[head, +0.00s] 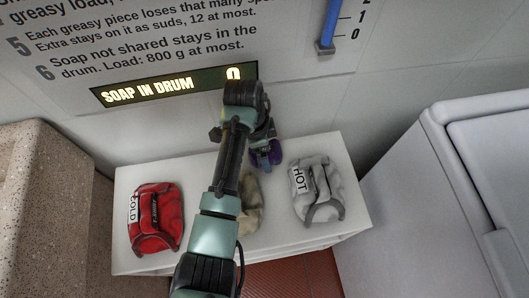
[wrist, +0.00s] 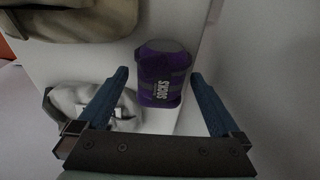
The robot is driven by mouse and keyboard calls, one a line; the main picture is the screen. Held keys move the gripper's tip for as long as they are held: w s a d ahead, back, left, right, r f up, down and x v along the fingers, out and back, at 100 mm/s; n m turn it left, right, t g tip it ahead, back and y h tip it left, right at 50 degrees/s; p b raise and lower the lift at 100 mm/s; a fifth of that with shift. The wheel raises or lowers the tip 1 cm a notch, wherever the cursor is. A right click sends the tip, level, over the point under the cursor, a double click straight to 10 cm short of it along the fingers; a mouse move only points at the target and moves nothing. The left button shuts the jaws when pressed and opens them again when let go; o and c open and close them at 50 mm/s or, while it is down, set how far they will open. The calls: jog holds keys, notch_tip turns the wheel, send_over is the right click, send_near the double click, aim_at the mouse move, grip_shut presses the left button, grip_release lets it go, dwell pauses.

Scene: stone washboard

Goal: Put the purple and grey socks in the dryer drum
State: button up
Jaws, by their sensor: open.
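The purple and grey socks (wrist: 161,80) are a rolled bundle with a white "SOCKS" label, lying on a white surface. In the head view the purple bundle (head: 275,157) shows at the back of the white stand, partly hidden by my gripper (head: 265,148). In the wrist view my gripper (wrist: 159,75) is open, with its blue fingers on either side of the bundle. No drum opening shows in either view.
The white stand (head: 122,240) also bears a red "COLD" bundle (head: 158,218), a grey "HOT" bundle (head: 318,190) and a beige bundle (head: 250,205) partly behind my arm. A speckled stone block (head: 40,200) stands left and a white appliance (head: 430,190) right. A wall with a lit sign (head: 150,88) closes the back.

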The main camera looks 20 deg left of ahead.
jog(key=shift+w+d+f, duration=0.1)
jog(key=shift+w+f, duration=0.05)
jog(key=shift+f, duration=0.6)
grip_shut()
jog(key=shift+r, duration=0.15)
